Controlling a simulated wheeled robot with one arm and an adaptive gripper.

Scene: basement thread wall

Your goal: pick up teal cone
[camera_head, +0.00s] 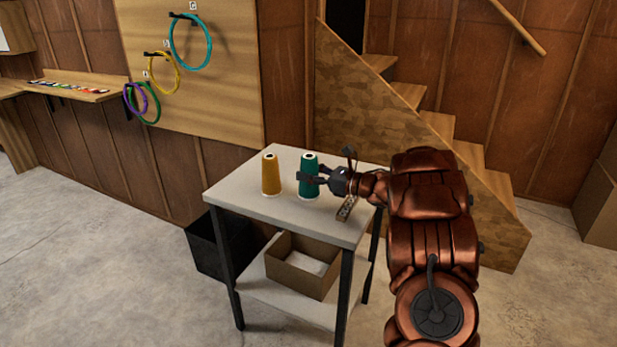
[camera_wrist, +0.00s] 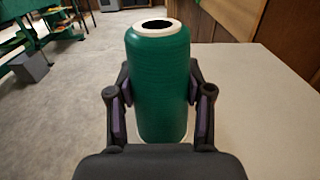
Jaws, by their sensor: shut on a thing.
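The teal cone (camera_head: 308,177) of thread stands upright on the pale tabletop (camera_head: 235,190), near the middle. My gripper (camera_head: 312,179) reaches it from the right and is shut on it. In the wrist view the teal cone (camera_wrist: 158,75) sits between the two fingers of my gripper (camera_wrist: 158,108), with purple pads against both sides. Its white top ring and dark hole show. Its base is partly hidden by the gripper, and I cannot tell whether it touches the table.
A mustard cone (camera_head: 270,174) stands just left of the teal one. A cardboard box (camera_head: 300,268) is on the lower shelf and a black bin (camera_head: 212,245) is beside the table. Stairs (camera_head: 400,130) rise behind.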

